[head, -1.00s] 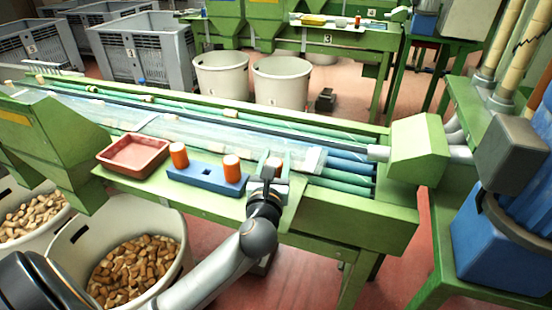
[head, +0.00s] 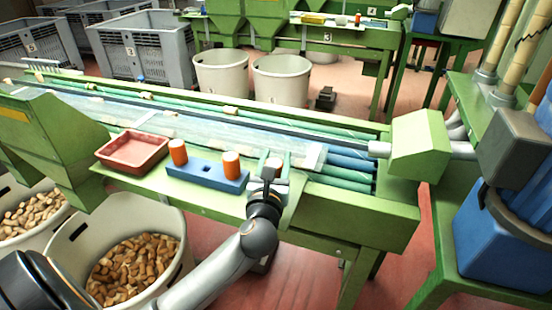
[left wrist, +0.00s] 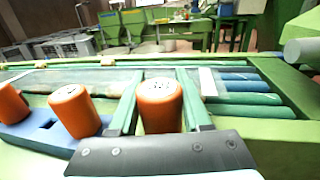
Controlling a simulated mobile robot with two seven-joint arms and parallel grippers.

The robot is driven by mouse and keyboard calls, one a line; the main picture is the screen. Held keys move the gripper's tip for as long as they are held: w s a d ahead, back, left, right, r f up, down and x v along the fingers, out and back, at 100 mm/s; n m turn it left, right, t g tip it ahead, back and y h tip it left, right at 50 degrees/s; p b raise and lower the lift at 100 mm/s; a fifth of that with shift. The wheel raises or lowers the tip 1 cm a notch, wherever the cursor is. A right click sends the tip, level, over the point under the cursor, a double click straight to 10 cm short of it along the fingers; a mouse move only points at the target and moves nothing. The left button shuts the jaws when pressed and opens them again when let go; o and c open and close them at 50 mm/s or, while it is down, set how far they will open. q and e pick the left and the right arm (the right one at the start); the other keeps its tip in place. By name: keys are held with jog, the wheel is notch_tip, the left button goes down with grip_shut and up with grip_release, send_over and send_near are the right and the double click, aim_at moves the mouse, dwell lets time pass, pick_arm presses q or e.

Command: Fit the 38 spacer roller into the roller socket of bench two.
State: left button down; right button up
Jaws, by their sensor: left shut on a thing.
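My left gripper (head: 272,168) is at the front edge of the near green bench (head: 350,222), right of a blue rack. In the left wrist view its two green fingers (left wrist: 158,105) are shut on an upright orange roller (left wrist: 160,106). The roller has dark marks on its pale top, too small to read. Two more orange rollers, a left one (head: 178,152) and a right one (head: 231,164), stand in the blue rack (head: 206,178), with an empty hole between them. I cannot make out the roller socket; the gripper may hide it. My right gripper is not in view.
A red tray (head: 132,152) lies left of the rack. Clear film (head: 200,128) and green and blue rollers (head: 350,170) run along the bench behind. A green housing (head: 418,148) stands at the right end. A bin of corks (head: 130,265) stands below in front.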

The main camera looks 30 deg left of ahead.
pick_arm(q)
jog(key=shift+f, duration=0.4)
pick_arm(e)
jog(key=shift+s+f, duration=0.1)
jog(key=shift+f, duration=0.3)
pick_arm(q)
jog(key=shift+c, duration=1.4)
grip_release()
